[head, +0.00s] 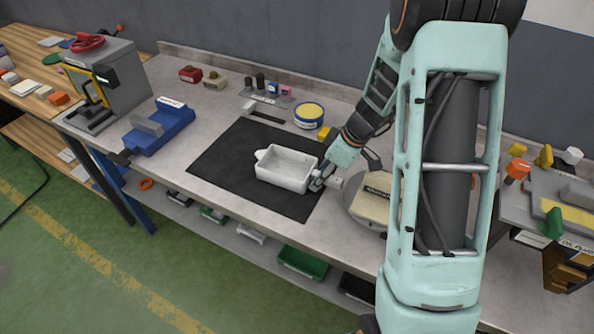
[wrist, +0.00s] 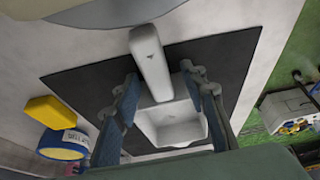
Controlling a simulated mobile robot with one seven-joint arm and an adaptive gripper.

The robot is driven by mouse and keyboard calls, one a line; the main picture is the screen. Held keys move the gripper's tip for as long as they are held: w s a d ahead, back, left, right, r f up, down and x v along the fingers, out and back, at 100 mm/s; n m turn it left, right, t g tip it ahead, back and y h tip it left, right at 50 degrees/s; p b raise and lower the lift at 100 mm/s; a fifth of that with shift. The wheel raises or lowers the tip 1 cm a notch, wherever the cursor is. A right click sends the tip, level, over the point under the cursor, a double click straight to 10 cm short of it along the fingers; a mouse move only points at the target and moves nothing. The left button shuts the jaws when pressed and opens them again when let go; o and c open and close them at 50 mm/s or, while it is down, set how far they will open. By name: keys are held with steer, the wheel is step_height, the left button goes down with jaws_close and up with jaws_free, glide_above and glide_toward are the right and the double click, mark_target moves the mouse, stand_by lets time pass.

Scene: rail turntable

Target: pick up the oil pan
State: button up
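The oil pan (head: 287,169) is a white-grey open tray with a spout on its left and a thick handle on its right. It rests on the black mat (head: 225,165). My gripper (head: 320,181) is at its right end, by the handle. In the wrist view, the pan (wrist: 175,125) lies beyond my gripper (wrist: 168,100), with its handle (wrist: 150,62) running up between the spread fingers. Gaps show on both sides of the handle, so the gripper is open. The fingers hide part of the pan's sides.
A round turntable (head: 356,209) stands just right of the handle. A blue-and-yellow tin (head: 309,114) and a yellow block (head: 323,133) are behind the pan. A blue vise (head: 160,130) stands left. The mat left of the pan is clear.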

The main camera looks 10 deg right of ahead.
steer(key=shift+c, duration=0.6)
jaws_close()
steer(key=shift+r, duration=0.1)
